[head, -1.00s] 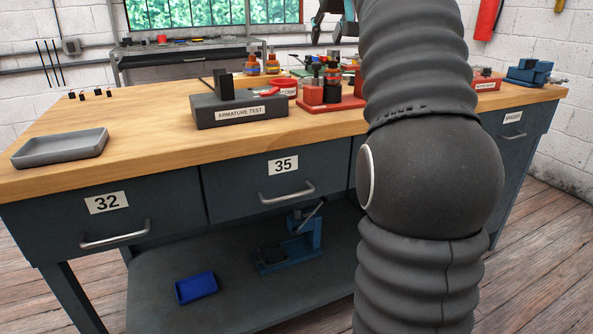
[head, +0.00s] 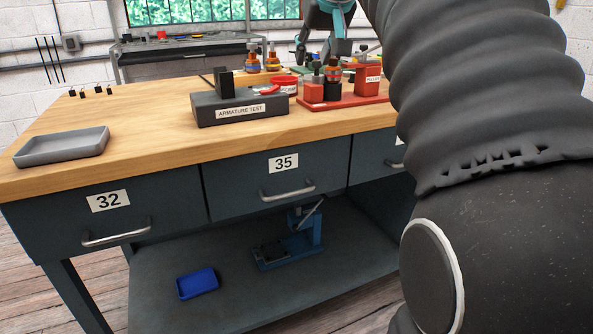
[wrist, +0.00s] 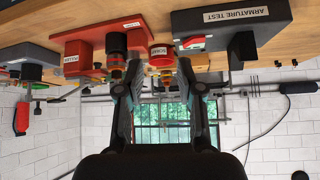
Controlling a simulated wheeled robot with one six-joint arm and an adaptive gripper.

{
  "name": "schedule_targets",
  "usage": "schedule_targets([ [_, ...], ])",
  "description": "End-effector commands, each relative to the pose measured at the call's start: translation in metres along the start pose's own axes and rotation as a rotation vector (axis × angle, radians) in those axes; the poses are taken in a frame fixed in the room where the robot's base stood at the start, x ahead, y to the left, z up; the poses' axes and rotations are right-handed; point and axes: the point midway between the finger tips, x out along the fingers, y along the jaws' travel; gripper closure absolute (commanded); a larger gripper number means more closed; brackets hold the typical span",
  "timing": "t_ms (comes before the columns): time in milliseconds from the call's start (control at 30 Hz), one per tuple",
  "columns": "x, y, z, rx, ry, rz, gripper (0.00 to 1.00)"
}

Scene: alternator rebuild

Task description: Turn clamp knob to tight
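I cannot make out for sure which part is the clamp knob. My gripper (wrist: 155,82) is open and empty in the wrist view, which looks upside down. Its two fingers stand apart in front of the bench items. A red fixture (wrist: 82,58) with a dark cylinder is near one finger, and a round red labelled dish (wrist: 162,56) appears between the fingertips. In the head view, the red fixture (head: 372,100) stands on the bench, with part of my gripper (head: 325,45) above and behind it. The bench's right end is hidden by my arm.
A dark ARMATURE TEST block (head: 205,118) stands mid-bench. A grey tray (head: 60,148) lies at the left. A blue tray (head: 198,283) and a blue press (head: 290,247) are on the lower shelf. The wooden top (head: 150,133) is clear between the grey tray and the block.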

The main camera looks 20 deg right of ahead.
Motion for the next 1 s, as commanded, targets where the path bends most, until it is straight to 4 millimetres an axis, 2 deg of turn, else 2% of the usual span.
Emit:
schedule_targets([
  [400, 0.013, -0.027, 0.067, -0.018, -0.048, -0.019, 0.63],
  [1000, 0.035, -0.052, 0.163, -0.047, -0.105, -0.038, 0.63],
])
